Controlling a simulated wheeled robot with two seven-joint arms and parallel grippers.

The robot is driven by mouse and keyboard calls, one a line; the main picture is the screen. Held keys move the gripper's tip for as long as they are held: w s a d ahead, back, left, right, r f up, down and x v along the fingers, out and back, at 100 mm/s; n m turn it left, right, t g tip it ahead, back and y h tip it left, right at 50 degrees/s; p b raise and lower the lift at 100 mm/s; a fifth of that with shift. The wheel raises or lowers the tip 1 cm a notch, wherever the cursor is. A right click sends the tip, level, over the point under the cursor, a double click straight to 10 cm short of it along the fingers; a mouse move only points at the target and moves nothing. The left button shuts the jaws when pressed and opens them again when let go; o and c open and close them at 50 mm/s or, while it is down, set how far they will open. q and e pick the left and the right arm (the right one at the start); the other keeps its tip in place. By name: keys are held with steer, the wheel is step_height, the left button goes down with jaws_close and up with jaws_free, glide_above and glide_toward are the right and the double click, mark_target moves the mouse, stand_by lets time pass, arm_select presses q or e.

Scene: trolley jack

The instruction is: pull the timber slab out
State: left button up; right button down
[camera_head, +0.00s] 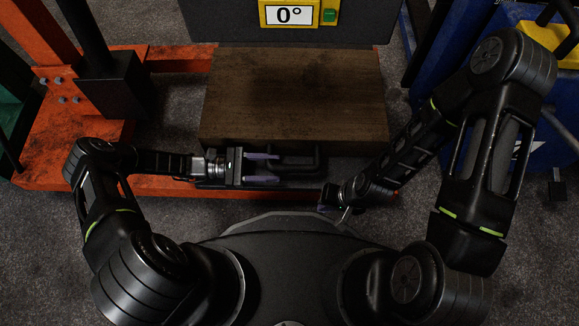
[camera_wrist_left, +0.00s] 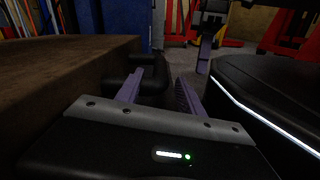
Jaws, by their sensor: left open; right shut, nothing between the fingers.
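The timber slab (camera_head: 295,95) is a thick dark brown block in the middle of the head view, beneath a panel reading 0°. It also shows at the left of the left wrist view (camera_wrist_left: 60,75). A dark bar handle (camera_head: 300,161) is on its near face. My left gripper (camera_head: 277,168) is open at the left part of the handle. In the left wrist view the purple fingers (camera_wrist_left: 160,88) are apart, with the dark handle (camera_wrist_left: 150,78) just beyond them; I cannot tell whether they touch it. My right gripper (camera_head: 328,203) is shut and empty, low and right of the handle.
An orange steel frame (camera_head: 75,150) stands at the left and runs under the slab. The display panel (camera_head: 290,14) is behind the slab. A blue machine (camera_head: 540,130) stands at the right.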

mark_target(290, 168)
arm_select(q)
steer(key=d, duration=0.5)
steer(key=shift+d, duration=0.35)
steer(key=shift+c, duration=0.6)
jaws_close()
stand_by(0.5)
